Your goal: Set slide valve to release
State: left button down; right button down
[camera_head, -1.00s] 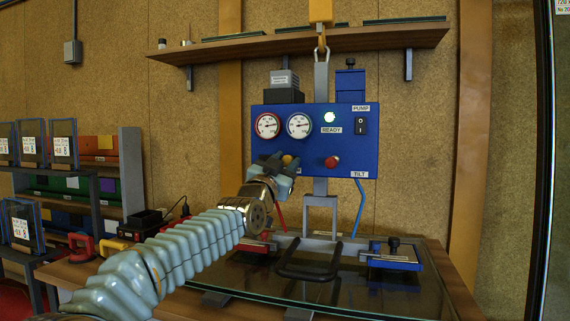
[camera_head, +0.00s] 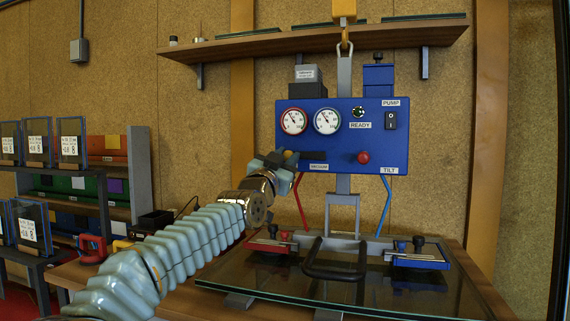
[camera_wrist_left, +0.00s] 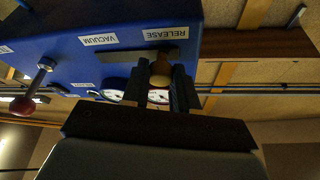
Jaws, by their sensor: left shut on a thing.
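The blue control panel (camera_head: 340,135) hangs upright ahead in the head view. Its slide valve has a dark horizontal slot (camera_head: 314,155) with a VACUUM label (camera_head: 319,167) below the slot's right part. My left gripper (camera_head: 284,157) is at the slot's left end, shut on the tan valve knob (camera_wrist_left: 160,70). In the left wrist view, which is upside down, my left gripper (camera_wrist_left: 160,88) has a finger on each side of the knob. There the knob sits at the slot's end beside the RELEASE label (camera_wrist_left: 162,33), away from the VACUUM label (camera_wrist_left: 99,40). My right gripper is out of view.
Two gauges (camera_head: 310,121), a dark READY lamp (camera_head: 358,111), a pump switch (camera_head: 391,120) and a red tilt knob (camera_head: 364,157) are on the panel. A glass-topped frame (camera_head: 265,271) with a black handle (camera_head: 335,270) lies below. A shelf (camera_head: 320,39) runs above.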

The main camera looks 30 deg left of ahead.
pick_arm(q)
jog(key=shift+a, duration=0.2)
jog(key=c, duration=0.9)
grip_release()
jog(key=shift+s+a, duration=0.1)
jog(key=shift+a, duration=0.05)
jog(key=shift+o, duration=0.2)
jog(key=b+v, duration=0.4)
jog(key=v, duration=0.9)
jog(key=shift+s+f+b, duration=0.2)
jog(key=shift+s+b, duration=0.15)
